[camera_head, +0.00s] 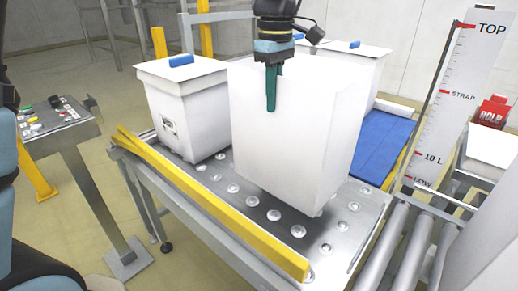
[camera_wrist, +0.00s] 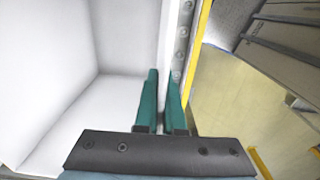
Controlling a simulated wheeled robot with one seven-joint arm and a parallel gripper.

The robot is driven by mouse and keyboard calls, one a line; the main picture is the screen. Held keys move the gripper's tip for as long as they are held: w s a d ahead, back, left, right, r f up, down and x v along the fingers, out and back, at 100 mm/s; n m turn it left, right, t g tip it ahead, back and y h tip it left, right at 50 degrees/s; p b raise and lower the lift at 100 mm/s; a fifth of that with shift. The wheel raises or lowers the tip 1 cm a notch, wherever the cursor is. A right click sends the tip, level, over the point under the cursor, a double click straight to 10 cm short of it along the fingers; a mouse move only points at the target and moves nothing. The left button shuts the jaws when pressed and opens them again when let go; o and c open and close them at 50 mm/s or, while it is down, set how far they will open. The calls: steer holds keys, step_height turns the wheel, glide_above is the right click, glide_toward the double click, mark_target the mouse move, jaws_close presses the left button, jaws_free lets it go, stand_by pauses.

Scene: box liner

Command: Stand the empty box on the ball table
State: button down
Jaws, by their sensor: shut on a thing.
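The empty white box (camera_head: 285,130) is upright, over the middle of the ball table. My gripper (camera_head: 271,92) is shut on the top of its near wall. The wrist view shows the box's bare white inside (camera_wrist: 45,60) and my gripper's green fingers (camera_wrist: 163,98) on either side of the wall. The ball table (camera_head: 325,235) is a grey metal top with several round balls. A dark shadow lies under the box; I cannot tell whether its base touches the balls.
A lidded white box (camera_head: 185,100) stands close on the left, another (camera_head: 350,60) behind. A yellow rail (camera_head: 215,205) edges the table's front. Rollers (camera_head: 400,250) and a level scale (camera_head: 450,100) stand at the right. A button panel (camera_head: 50,120) is at the left.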

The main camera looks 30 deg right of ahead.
step_height(320, 180, down, 8)
steer(key=p, duration=0.1)
stand_by(0.4)
steer(key=shift+f, duration=0.1)
steer(key=shift+f, duration=0.15)
steer(key=c, duration=1)
jaws_free()
steer(key=shift+a, duration=0.1)
